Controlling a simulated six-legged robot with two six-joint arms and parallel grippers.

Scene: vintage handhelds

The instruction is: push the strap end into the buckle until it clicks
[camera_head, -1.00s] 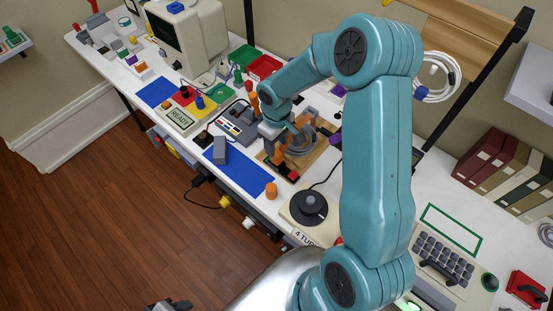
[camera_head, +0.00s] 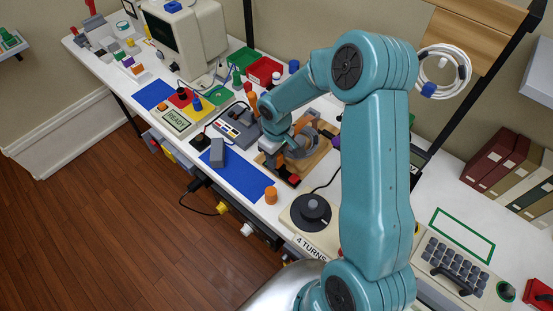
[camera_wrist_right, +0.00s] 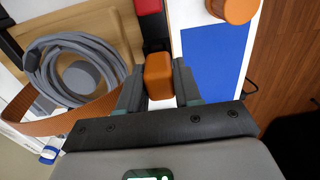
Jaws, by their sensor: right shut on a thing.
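My right gripper (camera_wrist_right: 158,88) is shut on the orange strap end (camera_wrist_right: 158,72), with one dark finger on each side of it. The brown woven strap (camera_wrist_right: 65,118) curves away to the left in the wrist view. The black buckle (camera_wrist_right: 153,28) with a red part (camera_wrist_right: 148,6) lies straight ahead of the strap end, lined up with it. The two are very close; I cannot tell whether the tip is inside. In the head view the red part (camera_head: 293,181) shows at the wooden board's front edge, and my arm hides much of the gripper. My left gripper is out of view.
The wooden board (camera_head: 318,162) carries a grey coiled ring (camera_wrist_right: 75,70). A blue mat (camera_head: 245,181) with a grey block (camera_head: 217,153) lies beside it. An orange cylinder (camera_head: 271,195) and a black dial (camera_head: 312,208) stand near the front edge.

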